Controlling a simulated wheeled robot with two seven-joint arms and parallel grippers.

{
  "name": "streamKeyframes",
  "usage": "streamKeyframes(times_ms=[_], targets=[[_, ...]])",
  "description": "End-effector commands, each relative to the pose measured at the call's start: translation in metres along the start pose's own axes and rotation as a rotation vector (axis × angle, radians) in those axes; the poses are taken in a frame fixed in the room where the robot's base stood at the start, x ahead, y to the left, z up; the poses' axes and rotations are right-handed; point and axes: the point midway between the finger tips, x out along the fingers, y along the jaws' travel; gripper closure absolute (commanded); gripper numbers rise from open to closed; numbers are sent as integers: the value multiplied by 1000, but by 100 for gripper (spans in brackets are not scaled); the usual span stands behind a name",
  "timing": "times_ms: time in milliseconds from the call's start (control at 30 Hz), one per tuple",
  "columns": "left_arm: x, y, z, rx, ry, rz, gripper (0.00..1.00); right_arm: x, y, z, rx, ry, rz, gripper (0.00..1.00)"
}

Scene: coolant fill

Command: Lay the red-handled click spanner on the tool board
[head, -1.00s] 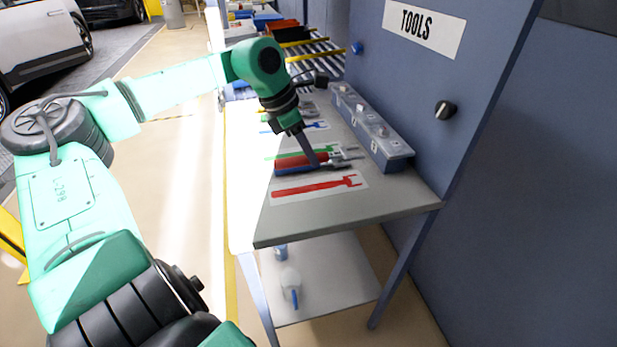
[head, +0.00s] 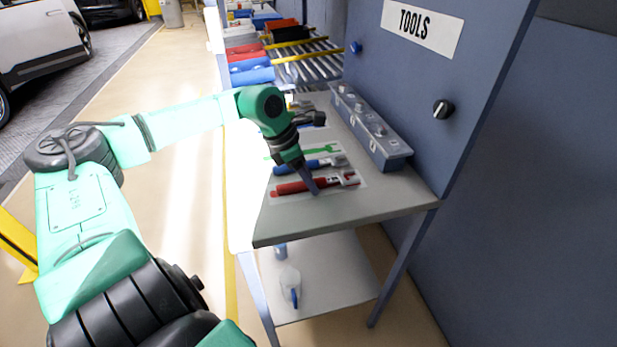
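The red-handled click spanner (head: 292,187) is over the red printed outline at the near end of the tool board (head: 357,181), roughly lined up with it. Its grey head points right. It lies on the board or just above it; I cannot tell which. My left gripper (head: 314,188) points down and is shut on the red handle, one finger showing in front. A blue-handled spanner (head: 290,168) lies just behind it, and a green outline (head: 322,150) is bare beyond that. My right gripper is not in view.
A grey box row (head: 392,152) runs along the bench's right side, against the blue panel with a TOOLS sign (head: 423,28). The bench front (head: 345,215) is clear. A jug (head: 290,283) stands on the lower shelf. A roller rack (head: 315,68) is behind.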

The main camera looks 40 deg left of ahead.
Motion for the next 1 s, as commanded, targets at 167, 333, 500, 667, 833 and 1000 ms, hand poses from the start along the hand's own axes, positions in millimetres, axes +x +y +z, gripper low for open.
streamKeyframes(times_ms=[167,333,500,667,833,1000], targets=[[-3,0,1,0,0,0,43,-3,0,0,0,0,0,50],[-6,1,1,-1,-6,2,43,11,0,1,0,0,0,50],[-20,0,0,2,-9,2,43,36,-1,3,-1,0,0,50],[-70,1,1,0,-3,7,43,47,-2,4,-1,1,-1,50],[-111,1,1,-1,1,3,43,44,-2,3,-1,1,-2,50],[-124,0,1,-1,1,0,43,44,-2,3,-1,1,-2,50]])
